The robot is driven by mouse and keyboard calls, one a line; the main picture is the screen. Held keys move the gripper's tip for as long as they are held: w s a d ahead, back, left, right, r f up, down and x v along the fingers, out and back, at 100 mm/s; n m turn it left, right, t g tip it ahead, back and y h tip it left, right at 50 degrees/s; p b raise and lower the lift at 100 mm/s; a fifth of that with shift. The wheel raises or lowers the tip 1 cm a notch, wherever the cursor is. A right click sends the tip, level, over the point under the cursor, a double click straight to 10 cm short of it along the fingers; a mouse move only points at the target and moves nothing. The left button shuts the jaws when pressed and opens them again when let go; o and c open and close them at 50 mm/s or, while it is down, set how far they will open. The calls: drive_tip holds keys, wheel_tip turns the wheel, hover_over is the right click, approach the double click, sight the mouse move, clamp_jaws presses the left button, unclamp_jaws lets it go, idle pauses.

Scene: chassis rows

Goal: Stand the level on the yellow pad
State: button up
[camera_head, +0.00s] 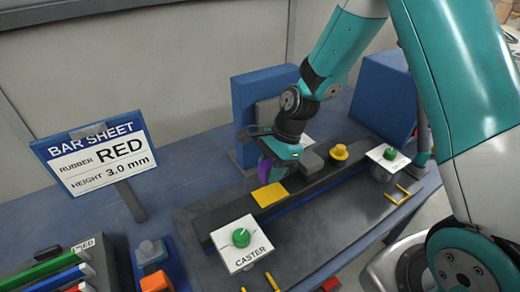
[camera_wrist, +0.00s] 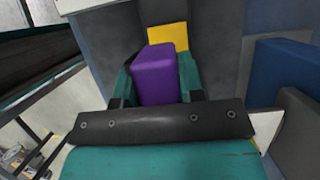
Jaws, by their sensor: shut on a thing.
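The level appears as a purple block (camera_wrist: 160,72), held between the teal fingers of my gripper (camera_wrist: 157,88) in the wrist view. In the head view only a small purple part (camera_head: 264,171) shows below my gripper (camera_head: 273,163), which is shut on it. The yellow pad (camera_head: 270,196) lies flat on the dark bar, just below and in front of the level in the picture. In the wrist view the pad (camera_wrist: 167,38) shows beyond the level, partly hidden by it. I cannot tell whether the level touches the pad.
A yellow knob (camera_head: 339,152) stands right of my gripper. A blue upright block (camera_head: 245,92) stands behind. The bar sheet sign (camera_head: 93,155) and coloured strips (camera_head: 47,268) are left.

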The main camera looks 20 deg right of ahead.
drive_tip(key=shift+w, duration=0.3)
drive_tip(key=shift+w+d+f, duration=0.1)
drive_tip(key=shift+f, duration=0.1)
drive_tip(key=b, duration=0.5)
hover_over(263, 197)
drive_tip(key=d, duration=0.2)
drive_tip(key=f, duration=0.4)
drive_tip(key=shift+w+a+f, duration=0.15)
drive_tip(key=shift+a+f, duration=0.05)
drive_tip(key=shift+f, duration=0.05)
drive_tip(key=shift+p, duration=0.65)
drive_tip(key=shift+f+b, duration=0.45)
drive_tip(key=shift+f, duration=0.55)
drive_tip(key=o, duration=1.1)
drive_tip(key=shift+f, duration=0.1)
